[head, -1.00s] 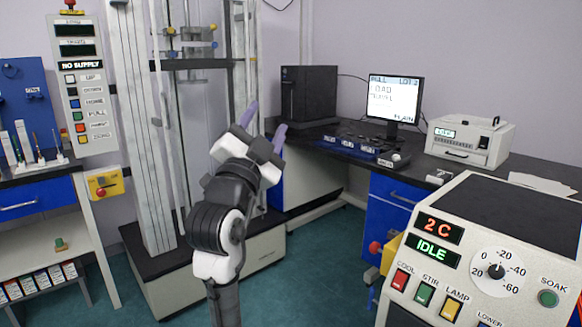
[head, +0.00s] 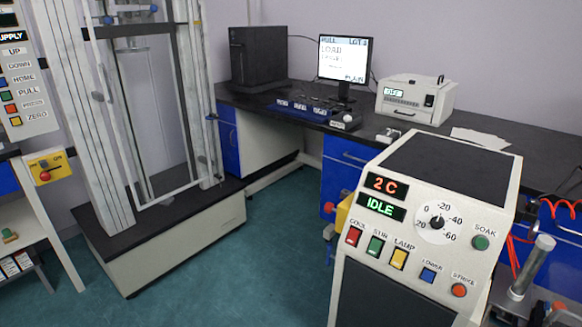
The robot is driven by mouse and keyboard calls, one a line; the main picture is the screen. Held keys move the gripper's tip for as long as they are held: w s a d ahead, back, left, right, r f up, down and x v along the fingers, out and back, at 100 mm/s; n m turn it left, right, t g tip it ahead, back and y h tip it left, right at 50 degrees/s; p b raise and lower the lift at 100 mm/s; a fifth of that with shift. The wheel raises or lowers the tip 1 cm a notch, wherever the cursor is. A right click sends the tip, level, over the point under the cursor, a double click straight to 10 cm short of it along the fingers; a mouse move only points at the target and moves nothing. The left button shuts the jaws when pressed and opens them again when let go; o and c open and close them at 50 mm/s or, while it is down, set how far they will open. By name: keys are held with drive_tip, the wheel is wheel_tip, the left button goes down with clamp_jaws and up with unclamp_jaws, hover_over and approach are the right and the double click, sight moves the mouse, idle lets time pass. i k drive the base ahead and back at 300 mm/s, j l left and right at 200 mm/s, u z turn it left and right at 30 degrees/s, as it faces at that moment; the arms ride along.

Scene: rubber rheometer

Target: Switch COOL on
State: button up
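The cooling unit (head: 420,262) is a cream box with a sloped control panel at the right. Its red COOL switch (head: 354,236) sits at the left of the lower row, beside a green STIR switch (head: 375,245) and a yellow LAMP switch (head: 399,257). The upper display (head: 387,185) reads "2 C" and the lower display (head: 381,207) reads "IDLE". A dial (head: 437,222) marked 0 to -60 is right of the displays. The COOL switch's rocker position is too small to tell. My gripper is out of view.
A blue LOWER button (head: 428,275), an orange STRIKE button (head: 459,290) and a green SOAK button (head: 480,242) share the panel. A metal post with red coiled tubing (head: 560,207) stands close at right. A tall test frame (head: 85,110) is at left. Teal floor between is clear.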

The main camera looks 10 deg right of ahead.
sight(353, 235)
drive_tip(key=i+l+z, duration=0.15)
drive_tip(key=z, duration=0.35)
drive_tip(key=i+l+z, duration=0.15)
drive_tip(key=z, duration=0.35)
